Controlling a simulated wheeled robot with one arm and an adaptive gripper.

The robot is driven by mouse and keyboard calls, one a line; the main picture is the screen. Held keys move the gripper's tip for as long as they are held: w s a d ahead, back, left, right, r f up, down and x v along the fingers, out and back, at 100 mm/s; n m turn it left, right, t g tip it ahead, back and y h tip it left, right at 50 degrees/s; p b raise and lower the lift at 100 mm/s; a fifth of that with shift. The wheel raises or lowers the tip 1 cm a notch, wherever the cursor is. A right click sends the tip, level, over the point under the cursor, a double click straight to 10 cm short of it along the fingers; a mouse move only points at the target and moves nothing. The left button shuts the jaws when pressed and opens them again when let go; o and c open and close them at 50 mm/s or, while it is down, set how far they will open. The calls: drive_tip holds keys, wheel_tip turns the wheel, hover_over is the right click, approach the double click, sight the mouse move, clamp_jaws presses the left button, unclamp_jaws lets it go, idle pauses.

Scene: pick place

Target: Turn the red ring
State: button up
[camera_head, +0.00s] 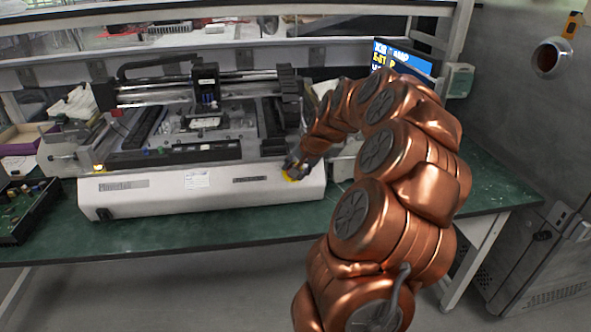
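No red ring can be made out; a yellow round piece (291,175) shows on the right end of the white front panel of the bench machine (215,190). My gripper (294,167) is at this yellow piece, in front of it or touching it; I cannot tell which. The dark fingers cover part of the piece and whatever sits on it. The fingers are too small and shaded to show whether they are open or shut. My copper arm reaches in from the lower right.
The machine stands on a green bench (260,225) with a clear front strip. A dark tray of parts (25,208) is at the left. A lit screen (402,58) is behind my arm, and a grey cabinet (540,110) stands at the right.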

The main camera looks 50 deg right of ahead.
drive_tip(key=shift+d+r, duration=0.1)
drive_tip(key=o, duration=1.1)
drive_tip(key=shift+o, duration=0.2)
drive_tip(key=v, duration=1.1)
drive_tip(key=shift+s+r, duration=0.25)
drive_tip(key=shift+r, duration=0.1)
